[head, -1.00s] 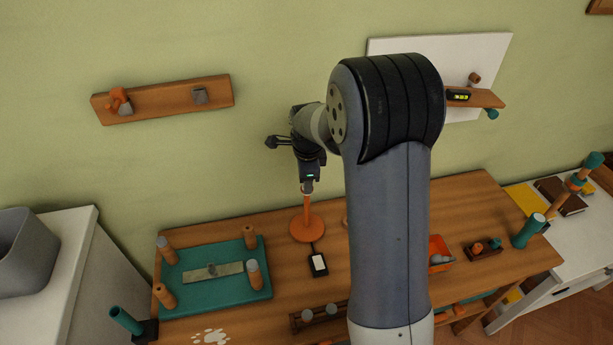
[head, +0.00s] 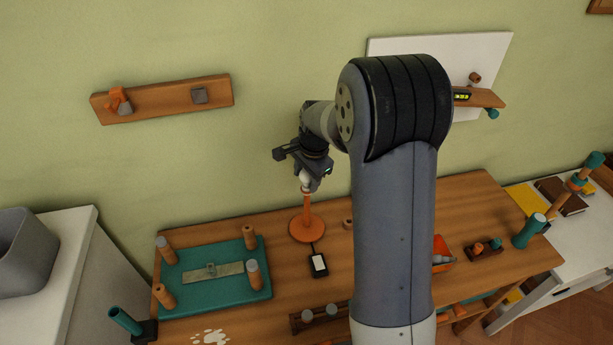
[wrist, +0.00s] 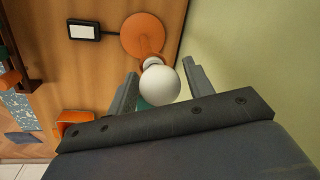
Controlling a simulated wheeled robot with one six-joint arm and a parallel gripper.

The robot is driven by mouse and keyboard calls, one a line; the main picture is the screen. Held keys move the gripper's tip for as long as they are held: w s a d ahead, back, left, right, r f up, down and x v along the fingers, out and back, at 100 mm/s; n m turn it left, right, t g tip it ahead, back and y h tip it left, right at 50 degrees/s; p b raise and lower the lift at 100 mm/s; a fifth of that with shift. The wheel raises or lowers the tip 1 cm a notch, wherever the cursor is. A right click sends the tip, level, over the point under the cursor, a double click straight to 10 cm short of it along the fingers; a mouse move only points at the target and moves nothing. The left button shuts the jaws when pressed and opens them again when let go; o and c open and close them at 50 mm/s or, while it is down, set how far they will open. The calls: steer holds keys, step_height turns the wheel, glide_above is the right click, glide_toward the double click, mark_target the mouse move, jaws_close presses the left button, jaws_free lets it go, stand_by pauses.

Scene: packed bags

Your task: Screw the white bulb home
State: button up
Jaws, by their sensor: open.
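The white bulb (wrist: 160,84) sits on top of the orange lamp stand (head: 306,228), on the wooden bench near the wall. In the head view the bulb (head: 306,182) shows just under my gripper (head: 308,180). In the wrist view my gripper (wrist: 158,82) is open, with one finger on each side of the bulb and a gap visible beside it. The lamp's round orange base (wrist: 143,35) shows beyond the bulb. The bulb's threads and how deep it sits in the socket cannot be made out.
A black-framed switch box (head: 318,264) with a white face is wired to the lamp. A teal board (head: 225,288) with several upright pegs lies to the left. An orange bin (head: 441,250) stands to the right. The green wall is close behind the lamp.

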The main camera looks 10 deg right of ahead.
steer(key=shift+n+g+y, duration=0.3)
steer(key=shift+n+y, duration=0.1)
steer(key=shift+n, duration=2.1)
steer(key=n+g, duration=0.1)
steer(key=n, duration=0.4)
steer(key=shift+n, duration=0.4)
steer(key=c, duration=0.9)
steer(key=shift+m, duration=0.3)
steer(key=o, duration=1.2)
steer(key=r, duration=0.3)
steer(key=d+r, duration=0.1)
steer(key=r, duration=0.3)
steer(key=d+r+b, duration=0.1)
steer(key=r, duration=0.2)
steer(key=shift+s+r, duration=0.25)
steer(key=shift+r, duration=0.05)
